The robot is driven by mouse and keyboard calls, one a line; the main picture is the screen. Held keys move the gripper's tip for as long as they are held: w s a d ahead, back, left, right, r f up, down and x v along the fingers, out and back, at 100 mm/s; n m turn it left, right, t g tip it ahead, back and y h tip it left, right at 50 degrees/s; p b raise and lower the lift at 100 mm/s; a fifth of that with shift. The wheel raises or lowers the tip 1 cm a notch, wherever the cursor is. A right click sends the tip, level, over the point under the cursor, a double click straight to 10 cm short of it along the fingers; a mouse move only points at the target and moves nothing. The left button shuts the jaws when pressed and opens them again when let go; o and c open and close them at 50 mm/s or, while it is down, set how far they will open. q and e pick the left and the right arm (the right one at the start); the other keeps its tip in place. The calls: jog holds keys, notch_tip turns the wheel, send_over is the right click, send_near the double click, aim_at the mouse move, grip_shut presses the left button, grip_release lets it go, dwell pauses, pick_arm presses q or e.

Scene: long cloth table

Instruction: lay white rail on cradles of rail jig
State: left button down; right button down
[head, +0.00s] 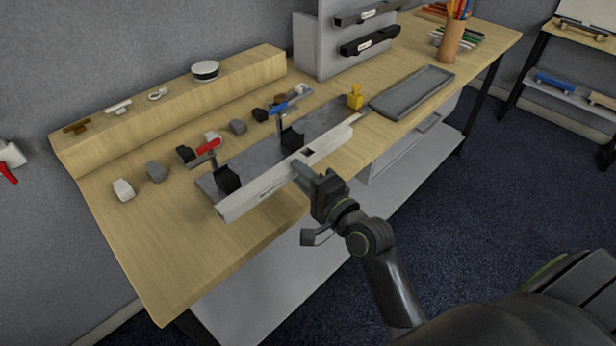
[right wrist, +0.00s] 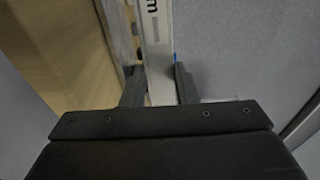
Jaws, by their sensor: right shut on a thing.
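The white rail (head: 262,190) is long and straight and runs diagonally along the near side of the rail jig (head: 262,150). The jig is a dark grey plate with two black cradles, one near the left end (head: 228,181) and one near the middle (head: 291,139), and a yellow block (head: 355,97) at its far end. The rail appears in front of the cradles, not in them; its height above the plate is hard to tell. My right gripper (head: 300,170) is shut on the rail near its middle. The right wrist view shows the rail (right wrist: 155,55) between both fingers (right wrist: 159,88).
Several small grey, black and red clamps and blocks lie behind the jig, with a light block (head: 123,189) at left. A grey tray (head: 412,92) and a pencil cup (head: 452,42) are at right. A wooden ledge (head: 180,98) runs behind. The table's near-left corner is clear.

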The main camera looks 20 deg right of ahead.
jog(key=shift+a+p+x, duration=0.25)
jog(key=shift+p+x, duration=0.05)
jog(key=shift+x, duration=1.5)
jog(key=shift+a+p+x, duration=0.2)
jog(key=shift+p+x, duration=0.05)
jog(key=shift+x, duration=1.6)
jog(key=shift+a+p+x, duration=0.25)
jog(key=shift+p+x, duration=0.05)
jog(key=shift+x, duration=1.5)
jog(key=shift+s, duration=0.15)
jog(key=shift+p, duration=0.4)
jog(key=shift+f+b, duration=0.8)
jog(key=shift+f, duration=0.15)
jog(key=c, duration=1.1)
grip_release()
jog(key=shift+o, duration=0.2)
